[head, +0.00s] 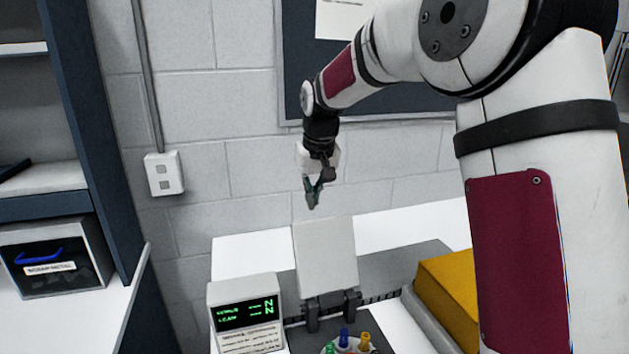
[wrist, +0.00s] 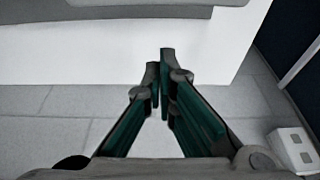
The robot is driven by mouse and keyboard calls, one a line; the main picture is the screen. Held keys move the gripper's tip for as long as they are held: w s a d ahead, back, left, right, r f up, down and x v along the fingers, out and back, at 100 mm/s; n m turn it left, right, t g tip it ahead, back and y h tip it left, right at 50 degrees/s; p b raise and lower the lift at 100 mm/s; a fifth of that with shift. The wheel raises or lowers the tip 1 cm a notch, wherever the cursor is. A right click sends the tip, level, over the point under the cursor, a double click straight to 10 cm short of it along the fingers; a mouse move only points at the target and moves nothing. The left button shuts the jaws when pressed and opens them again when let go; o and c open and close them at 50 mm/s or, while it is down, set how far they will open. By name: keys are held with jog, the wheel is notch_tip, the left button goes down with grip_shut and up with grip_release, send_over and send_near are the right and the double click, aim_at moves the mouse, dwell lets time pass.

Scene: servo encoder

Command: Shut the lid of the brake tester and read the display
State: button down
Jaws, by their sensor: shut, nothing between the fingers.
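The lid (head: 325,256) of the brake tester is a pale flat panel standing open, nearly upright on dark hinges. The display box (head: 245,316) stands to its left with a dark screen (head: 247,312). Green text on the screen has two rows, each ending in what looks like "N"; the smaller words are too blurred to read surely. My gripper (head: 311,205) is above and behind the lid's top edge, apart from it, fingers pointing down. In the wrist view, its green-padded fingers (wrist: 160,75) are shut and empty over the white table edge.
Colored knobs or plugs (head: 348,343) sit in front of the hinges. A yellow box (head: 450,298) stands at right. A wall socket box (head: 164,173) and a shelf unit with a labelled bin (head: 55,257) are at left. The white table (head: 245,247) is bare behind the display box.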

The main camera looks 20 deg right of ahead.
jog(key=s, duration=0.1)
jog(key=s+f+p, duration=0.1)
jog(key=s, duration=0.1)
jog(key=shift+f, duration=0.1)
dwell(0.6)
